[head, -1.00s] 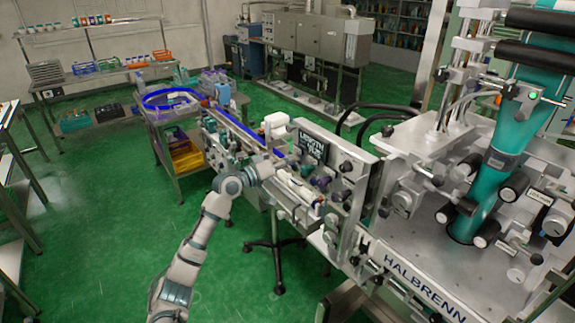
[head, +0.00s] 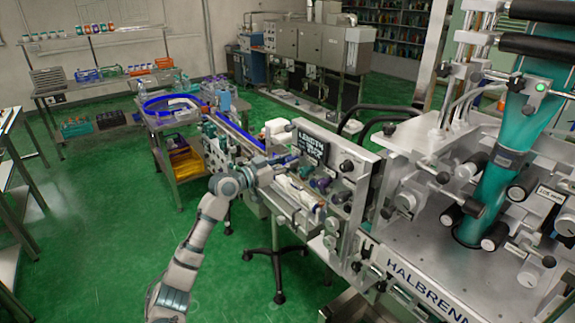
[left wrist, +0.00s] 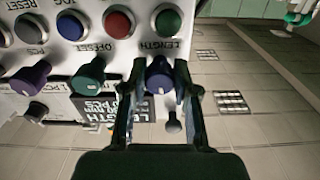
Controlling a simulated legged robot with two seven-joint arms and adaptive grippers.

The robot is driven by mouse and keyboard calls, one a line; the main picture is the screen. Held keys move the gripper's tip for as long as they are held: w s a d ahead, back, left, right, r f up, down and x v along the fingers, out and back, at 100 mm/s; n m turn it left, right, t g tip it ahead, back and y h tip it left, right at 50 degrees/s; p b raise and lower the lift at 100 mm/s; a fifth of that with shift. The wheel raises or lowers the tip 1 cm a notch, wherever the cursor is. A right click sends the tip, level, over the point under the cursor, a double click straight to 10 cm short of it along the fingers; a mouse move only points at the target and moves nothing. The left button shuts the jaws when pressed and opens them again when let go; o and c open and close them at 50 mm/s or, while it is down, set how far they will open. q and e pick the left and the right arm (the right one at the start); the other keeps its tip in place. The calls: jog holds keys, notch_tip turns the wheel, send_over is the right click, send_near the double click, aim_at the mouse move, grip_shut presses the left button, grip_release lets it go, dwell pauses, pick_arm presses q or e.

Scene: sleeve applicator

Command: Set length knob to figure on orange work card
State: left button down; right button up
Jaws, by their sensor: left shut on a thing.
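My left gripper (head: 288,160) reaches from the left to the control panel of the machine. In the left wrist view its fingers (left wrist: 160,88) are shut around a dark blue knob (left wrist: 159,74) with a white pointer mark, by the label LENGTH. The head view is too small to show the knob clearly behind the hand. A dark display (head: 312,149) stands above the panel; it begins with LENGTH, but I cannot read its figure. I cannot make out an orange work card. My right gripper is not in view.
Beside the held knob are a teal knob (left wrist: 88,76) and a purple knob (left wrist: 30,77). A red button (left wrist: 118,22) and a green button (left wrist: 168,22) sit close to the fingers. The green floor (head: 105,220) is open at left.

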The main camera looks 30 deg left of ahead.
pick_arm(q)
jog(key=shift+w+d+f+m, duration=0.1)
jog(key=shift+f+m, duration=0.3)
jog(key=shift+f, duration=0.1)
jog(key=c, duration=1.1)
grip_release()
jog(key=shift+o, duration=1.2)
jog(key=shift+w, duration=0.1)
jog(key=shift+a+r, duration=0.15)
jog(key=shift+a, duration=0.05)
jog(key=shift+s+r, duration=0.1)
jog(key=shift+s, duration=0.15)
jog(key=v, duration=1.1)
jog(key=shift+a, duration=0.25)
